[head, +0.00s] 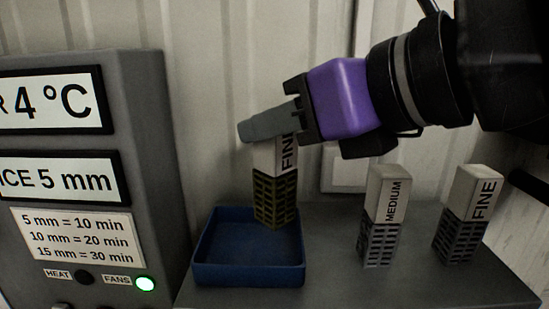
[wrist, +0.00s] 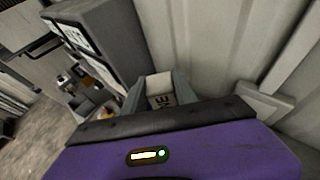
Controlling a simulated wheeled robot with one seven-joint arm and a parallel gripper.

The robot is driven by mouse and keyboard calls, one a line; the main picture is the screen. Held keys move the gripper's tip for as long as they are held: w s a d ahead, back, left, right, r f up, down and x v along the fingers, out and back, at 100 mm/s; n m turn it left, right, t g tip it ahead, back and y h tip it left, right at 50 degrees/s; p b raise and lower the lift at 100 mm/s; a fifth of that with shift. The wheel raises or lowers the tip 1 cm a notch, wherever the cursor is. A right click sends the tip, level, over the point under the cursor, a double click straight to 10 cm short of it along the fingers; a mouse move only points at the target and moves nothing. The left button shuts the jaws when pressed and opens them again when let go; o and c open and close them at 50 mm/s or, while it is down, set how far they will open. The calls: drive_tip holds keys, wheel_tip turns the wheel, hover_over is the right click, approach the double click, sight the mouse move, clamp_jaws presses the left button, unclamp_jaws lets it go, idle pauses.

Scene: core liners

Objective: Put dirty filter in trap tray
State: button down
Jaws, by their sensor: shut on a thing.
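My gripper (head: 268,128) is shut on the top of a filter (head: 275,195) in the head view. This filter has a white upper part lettered "FINE" and a dark yellowish-brown mesh below, darker than the other filters' mesh. It hangs about upright over the right part of the blue tray (head: 249,275), its lower end at or just above the tray's opening. I cannot tell whether it touches the tray. In the wrist view the held filter's pale top (wrist: 160,90) shows between the fingers, and the rest of it is hidden.
A filter marked "MEDIUM" (head: 386,205) and another marked "FINE" (head: 470,210) stand on the grey surface (head: 335,285) right of the tray, both with grey mesh. A grey control cabinet (head: 150,170) with labels and a lit green button stands at the left. A ribbed wall is behind.

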sight(287, 162)
drive_tip(key=shift+f, duration=2.45)
drive_tip(key=shift+f, duration=0.15)
drive_tip(key=c, duration=1)
unclamp_jaws()
drive_tip(key=shift+r, duration=0.3)
drive_tip(key=b+v, duration=0.1)
drive_tip(key=v, duration=1.1)
drive_tip(key=shift+f, duration=0.15)
